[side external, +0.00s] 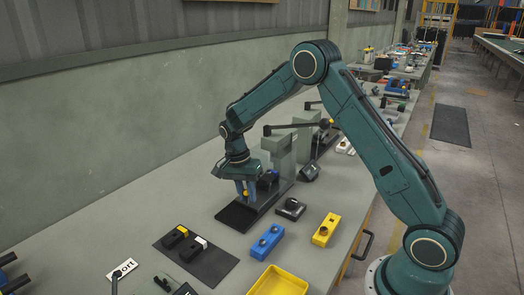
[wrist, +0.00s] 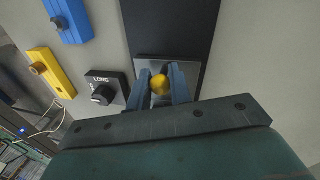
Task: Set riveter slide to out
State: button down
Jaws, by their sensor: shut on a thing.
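The riveter (side external: 277,153) is a grey-green press with a black lever, standing on a long dark base (side external: 238,217). A yellow knob (wrist: 160,86) stands on a dark grey slide plate (wrist: 165,66) over that base (wrist: 168,22). My gripper (side external: 247,190) points down at the riveter's base, in front of the press. In the wrist view my gripper's blue fingers (wrist: 161,84) are shut on the yellow knob, one on each side. In the side view the knob is mostly hidden by the fingers.
A black selector (wrist: 105,90) marked "LONG" sits beside the base. Blue (side external: 267,242) and yellow (side external: 326,229) button blocks lie near it. A black panel (side external: 196,256) with yellow and white switches and a yellow tray (side external: 279,281) lie nearer. A second press (side external: 327,137) stands behind.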

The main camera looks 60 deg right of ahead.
jog(key=a, duration=1.1)
jog(key=shift+a, duration=0.1)
jog(key=c, duration=1.3)
grip_release()
jog(key=shift+r, duration=0.15)
jog(key=shift+w+r, duration=0.1)
jog(key=shift+r, duration=0.15)
jog(key=r, duration=0.4)
jog(key=w+r, duration=0.1)
jog(key=r, duration=0.3)
jog(key=w+r, duration=0.1)
jog(key=r, duration=0.3)
jog(key=shift+w+a+r, duration=0.2)
jog(key=shift+a+r, duration=0.05)
jog(key=shift+r, duration=0.15)
